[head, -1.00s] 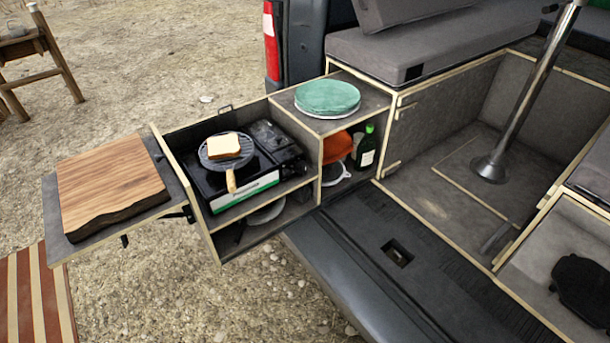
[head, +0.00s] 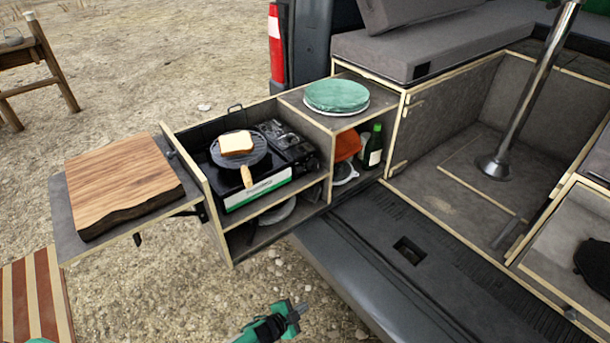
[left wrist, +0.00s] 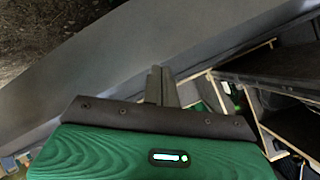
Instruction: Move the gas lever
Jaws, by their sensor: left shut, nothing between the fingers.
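A black camping gas stove (head: 252,190) with a green and white front label stands in the pull-out drawer unit at the left of the van. A round grill pan (head: 240,160) with a wooden handle sits on its burner, with a slice of bread (head: 236,143) on it. The gas lever itself is too small to make out. My left gripper (head: 300,310) is at the bottom of the head view, low in front of the tailgate and well apart from the stove. In the left wrist view its fingers (left wrist: 160,85) are together and empty. My right gripper is not in view.
A wooden cutting board (head: 122,182) lies on the side shelf left of the stove. Green plates (head: 336,96) sit on the cabinet top, with a green bottle (head: 373,146) below. The tailgate edge (head: 350,270) is beside my left gripper.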

